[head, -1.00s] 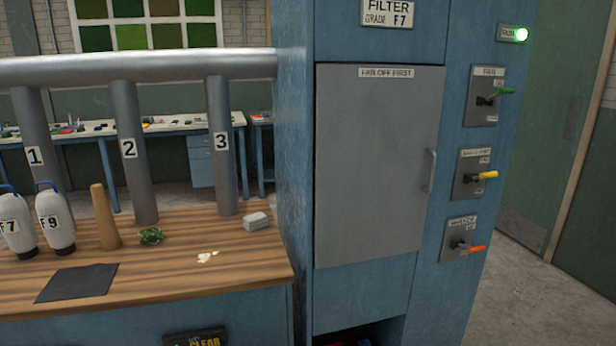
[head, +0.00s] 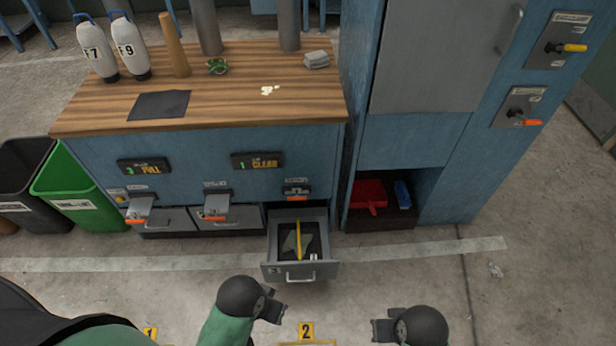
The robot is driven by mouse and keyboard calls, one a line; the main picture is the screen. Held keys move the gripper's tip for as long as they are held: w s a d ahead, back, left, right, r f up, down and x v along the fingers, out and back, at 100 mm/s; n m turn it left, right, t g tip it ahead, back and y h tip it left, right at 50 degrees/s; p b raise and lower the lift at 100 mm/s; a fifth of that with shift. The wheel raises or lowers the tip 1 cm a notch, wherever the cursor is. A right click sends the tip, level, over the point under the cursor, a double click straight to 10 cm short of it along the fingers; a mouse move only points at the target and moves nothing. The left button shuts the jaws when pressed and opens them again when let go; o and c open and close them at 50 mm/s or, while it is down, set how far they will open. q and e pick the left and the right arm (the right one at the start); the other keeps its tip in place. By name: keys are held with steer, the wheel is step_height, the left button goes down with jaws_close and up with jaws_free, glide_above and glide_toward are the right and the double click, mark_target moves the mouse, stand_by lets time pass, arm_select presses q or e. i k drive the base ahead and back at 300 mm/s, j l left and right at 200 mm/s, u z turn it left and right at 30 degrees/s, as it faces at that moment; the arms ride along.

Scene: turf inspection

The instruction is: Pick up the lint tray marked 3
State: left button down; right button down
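A grey tray (head: 300,272) is pulled out like a drawer from the right end of the blue bench, low near the floor. A small mark at the left of its front looks like a 3. A handle is on its front. Inside lie a dark grey piece, an upright yellow strip and a small white item. My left gripper (head: 274,305) is in front of the tray, a little to its left and apart from it. My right gripper (head: 380,330) is to the right of the tray, also apart. Both look empty; their finger gaps are unclear.
Two shut grey trays (head: 170,220) (head: 232,218) are left of the open one, below orange-tipped levers. The blue cabinet's lower bay holds a red dustpan (head: 369,195). Bins (head: 85,185) stand at left.

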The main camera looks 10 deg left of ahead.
mark_target(299, 243)
steer(key=k+l+u, duration=0.1)
steer(key=k+u, duration=0.35)
steer(key=k, duration=0.2)
steer(key=i+j+z, duration=0.35)
steer(key=j+z, duration=0.15)
steer(key=j, duration=1.4)
steer(key=j+z, duration=0.5)
steer(key=j, duration=1.35)
